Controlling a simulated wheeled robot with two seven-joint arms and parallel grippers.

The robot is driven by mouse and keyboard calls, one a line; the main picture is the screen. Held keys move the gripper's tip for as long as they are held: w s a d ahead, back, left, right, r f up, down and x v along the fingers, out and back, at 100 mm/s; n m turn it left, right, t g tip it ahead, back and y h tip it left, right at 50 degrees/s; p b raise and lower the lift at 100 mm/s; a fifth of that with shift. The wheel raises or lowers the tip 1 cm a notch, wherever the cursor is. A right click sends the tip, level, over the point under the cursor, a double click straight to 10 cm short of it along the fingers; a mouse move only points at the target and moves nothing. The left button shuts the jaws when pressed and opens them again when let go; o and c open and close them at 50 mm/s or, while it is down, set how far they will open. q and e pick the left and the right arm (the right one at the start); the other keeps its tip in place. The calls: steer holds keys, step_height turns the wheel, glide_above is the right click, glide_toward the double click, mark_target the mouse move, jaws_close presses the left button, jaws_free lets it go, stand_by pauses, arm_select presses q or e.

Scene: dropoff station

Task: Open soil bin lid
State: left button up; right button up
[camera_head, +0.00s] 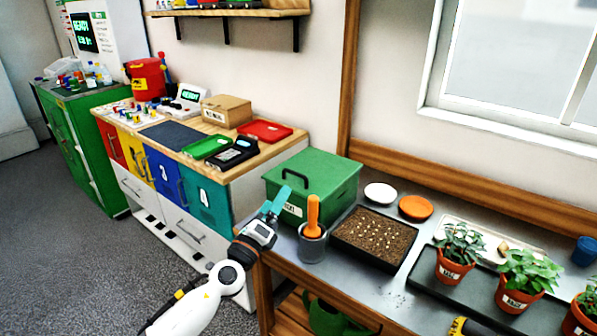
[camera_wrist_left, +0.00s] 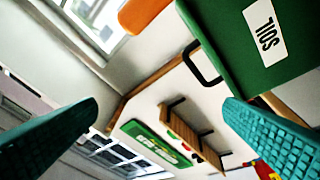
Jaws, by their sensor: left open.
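The green soil bin (camera_head: 338,190) stands on the metal bench with its lid (camera_head: 320,165) down. A black handle (camera_head: 295,176) rises from the lid. In the left wrist view the green bin (camera_wrist_left: 235,30) with its "SOIL" label (camera_wrist_left: 265,32) fills the upper right, and the black handle (camera_wrist_left: 200,64) sticks out from it. My left gripper (camera_head: 278,201) is open and empty at the bin's front left, just in front of the handle and apart from it. Its teal fingers (camera_wrist_left: 161,106) are spread wide in the wrist view. My right gripper is not in view.
A grey cup (camera_head: 311,246) with an orange-handled tool (camera_head: 312,214) stands close to the gripper's right. A seed tray (camera_head: 374,237), a white dish (camera_head: 380,193) and an orange dish (camera_head: 415,207) lie right of the bin. Potted plants (camera_head: 453,262) stand farther right.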

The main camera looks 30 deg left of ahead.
mark_target(293, 174)
arm_select(q)
steer(key=w+a+m+g+h, duration=0.1)
steer(key=w+m, duration=0.3)
steer(key=w, duration=0.1)
steer(key=w+a+f+m+g+h+b, duration=0.1)
steer(key=w+a+m, duration=0.1)
steer(key=w+m, duration=0.2)
steer(key=w+a+m+g+h, duration=0.1)
steer(key=w+m, duration=0.3)
steer(key=w, duration=0.3)
steer(key=shift+a+f+m+h+b, duration=0.25)
steer(key=shift+f+m+h+b, duration=0.05)
steer(key=shift+h+b, duration=0.1)
steer(key=shift+w+r, duration=0.1)
steer(key=shift+w, duration=0.75)
steer(key=shift+d, duration=0.1)
